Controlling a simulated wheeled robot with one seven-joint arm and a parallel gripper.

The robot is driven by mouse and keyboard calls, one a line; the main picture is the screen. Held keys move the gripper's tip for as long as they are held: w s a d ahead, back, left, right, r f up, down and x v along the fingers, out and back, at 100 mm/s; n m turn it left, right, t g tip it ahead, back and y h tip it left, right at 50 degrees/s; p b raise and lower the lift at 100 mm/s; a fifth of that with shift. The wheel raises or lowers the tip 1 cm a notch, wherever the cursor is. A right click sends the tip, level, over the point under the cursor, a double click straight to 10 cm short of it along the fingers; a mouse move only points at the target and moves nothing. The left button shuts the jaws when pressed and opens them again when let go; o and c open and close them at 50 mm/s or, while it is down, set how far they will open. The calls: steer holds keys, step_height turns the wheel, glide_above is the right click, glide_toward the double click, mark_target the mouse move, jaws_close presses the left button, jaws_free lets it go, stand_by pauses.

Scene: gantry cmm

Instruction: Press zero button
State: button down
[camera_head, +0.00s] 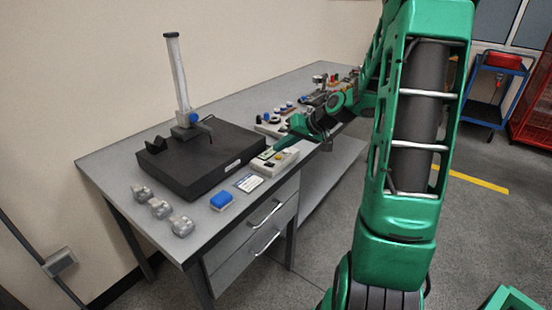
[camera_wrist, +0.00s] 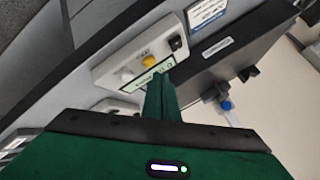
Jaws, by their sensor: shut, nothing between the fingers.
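A small off-white readout box (camera_head: 276,162) lies near the front edge of the bench, beside the black plate. In the wrist view the readout box (camera_wrist: 106,72) shows a pale green display (camera_wrist: 142,79), a yellow button (camera_wrist: 149,61), a white button (camera_wrist: 126,74) and a black button (camera_wrist: 175,43). The small print beside the buttons is too blurred to read surely. My gripper (camera_wrist: 160,80) is shut and empty. Its fingertips overlap the display edge in the wrist view, just beside the yellow button; I cannot tell whether they touch. My gripper (camera_head: 284,144) also shows over the box in the head view.
The black plate (camera_head: 205,165) carries an upright height gauge (camera_head: 178,75) and a dark V-shaped block (camera_head: 156,144). A blue block (camera_head: 221,201), a printed card (camera_head: 249,182) and several metal pieces (camera_head: 160,208) lie on the bench's near end. More devices (camera_head: 284,110) stand farther back.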

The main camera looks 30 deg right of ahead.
step_height(320, 180, up, 5)
steer(key=shift+f, duration=0.1)
stand_by(0.4)
stand_by(0.7)
steer(key=s+a+m+g+h, duration=0.1)
steer(key=s+a+g+h, duration=0.1)
steer(key=s, duration=1.5)
steer(key=s+a+m+g+h, duration=0.1)
steer(key=s+a+g, duration=0.2)
steer(key=s, duration=1.5)
steer(key=g, duration=0.3)
steer(key=shift+a+f+m+h, duration=0.2)
steer(key=shift+a+m+h, duration=0.1)
steer(key=shift+a+h, duration=0.1)
steer(key=shift+w+f, duration=0.25)
steer(key=shift+w, duration=0.35)
